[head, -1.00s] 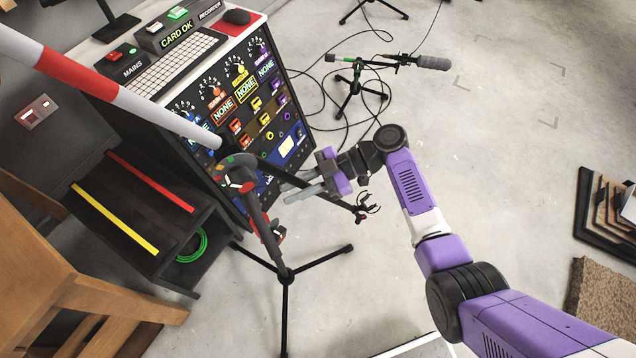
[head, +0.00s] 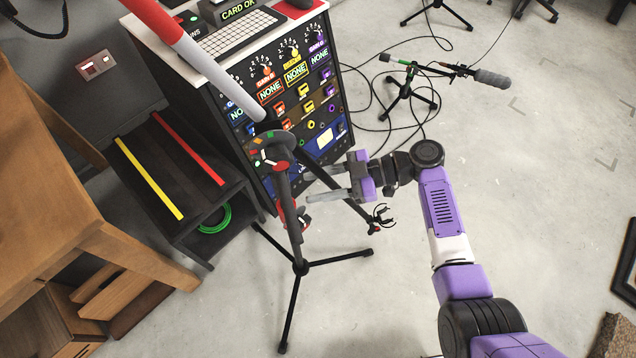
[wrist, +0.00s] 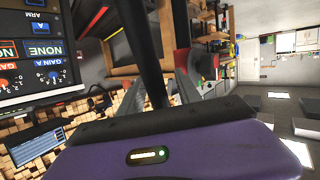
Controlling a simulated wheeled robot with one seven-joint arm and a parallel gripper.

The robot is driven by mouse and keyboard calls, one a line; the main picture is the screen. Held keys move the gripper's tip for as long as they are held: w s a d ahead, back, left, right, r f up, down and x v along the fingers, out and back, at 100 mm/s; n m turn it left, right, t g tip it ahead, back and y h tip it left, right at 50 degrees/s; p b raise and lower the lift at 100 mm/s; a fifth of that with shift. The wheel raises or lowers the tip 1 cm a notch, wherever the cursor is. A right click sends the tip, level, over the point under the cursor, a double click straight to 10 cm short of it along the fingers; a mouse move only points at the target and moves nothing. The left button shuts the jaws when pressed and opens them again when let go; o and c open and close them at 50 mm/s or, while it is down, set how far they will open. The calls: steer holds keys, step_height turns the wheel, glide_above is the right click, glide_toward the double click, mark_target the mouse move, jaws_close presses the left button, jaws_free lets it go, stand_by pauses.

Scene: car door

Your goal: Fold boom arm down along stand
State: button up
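The black tripod stand (head: 296,232) stands upright on the floor in the head view. A pivot with a coloured dial (head: 270,150) tops its post. The boom arm (head: 352,206) slopes from the pivot down to the right, ending in a small claw-like clip (head: 381,215). Its thick red-and-white striped end (head: 205,65) rises to the upper left. My gripper (head: 309,183) is open, its grey fingers pointing left, with the boom crossing at them. In the wrist view a black bar (wrist: 147,50) runs down toward the fingers; whether they touch it is unclear.
The equipment cabinet (head: 262,90) with knobs and a keyboard is close behind the stand. A smaller microphone stand (head: 405,95) and cables lie behind.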

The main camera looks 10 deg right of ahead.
mark_target(335, 182)
steer(key=shift+r, duration=0.1)
steer(key=shift+b+v, duration=0.35)
steer(key=shift+v, duration=3.55)
